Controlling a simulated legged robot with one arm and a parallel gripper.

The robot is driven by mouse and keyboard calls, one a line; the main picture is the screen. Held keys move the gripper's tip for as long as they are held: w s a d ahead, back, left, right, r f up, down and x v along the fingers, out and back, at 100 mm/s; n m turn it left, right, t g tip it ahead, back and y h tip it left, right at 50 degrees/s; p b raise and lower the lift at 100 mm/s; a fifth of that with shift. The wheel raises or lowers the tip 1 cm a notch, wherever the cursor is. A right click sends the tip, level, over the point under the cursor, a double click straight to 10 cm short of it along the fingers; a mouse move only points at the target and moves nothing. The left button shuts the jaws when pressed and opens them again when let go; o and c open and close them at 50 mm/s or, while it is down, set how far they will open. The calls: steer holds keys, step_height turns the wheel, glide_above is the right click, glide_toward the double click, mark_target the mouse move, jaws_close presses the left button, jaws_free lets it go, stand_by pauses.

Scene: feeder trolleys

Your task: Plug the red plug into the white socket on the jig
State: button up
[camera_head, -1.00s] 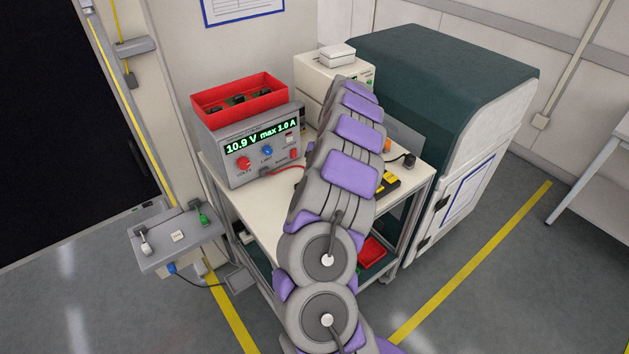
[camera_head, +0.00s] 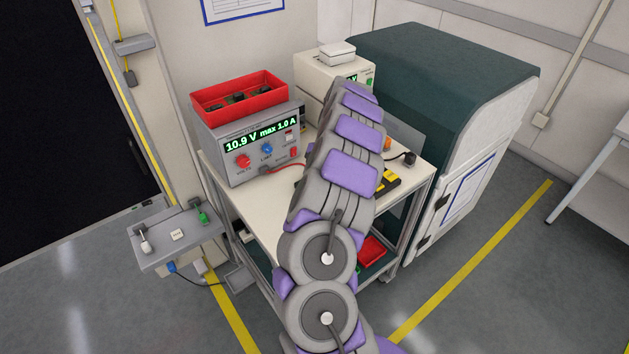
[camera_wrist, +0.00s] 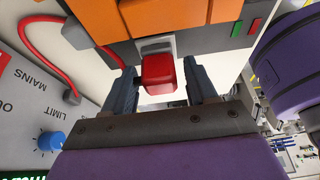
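In the wrist view, a red block-shaped piece (camera_wrist: 159,76), which looks like the red plug, is between my gripper's fingers (camera_wrist: 161,88). Narrow gaps show on both sides of it, so the fingers look open around it. Its far end meets a pale grey-white piece (camera_wrist: 156,46), likely the white socket, under an orange block (camera_wrist: 165,15). I cannot tell whether the plug is seated in it. In the head view, my arm hides the gripper, plug and socket.
A power supply (camera_head: 235,165) reading 10.9 V carries a red bin (camera_head: 239,97) on the trolley's left. A red cable (camera_wrist: 40,32) curves at left in the wrist view. A beige instrument (camera_head: 312,85) stands behind, a dark green cabinet (camera_head: 430,75) at right.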

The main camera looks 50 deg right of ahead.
steer(key=shift+o, duration=1.1)
steer(key=p+v, duration=0.6)
steer(key=v, duration=1.1)
steer(key=shift+d, duration=0.2)
steer(key=shift+r, duration=0.1)
steer(key=shift+w, duration=0.1)
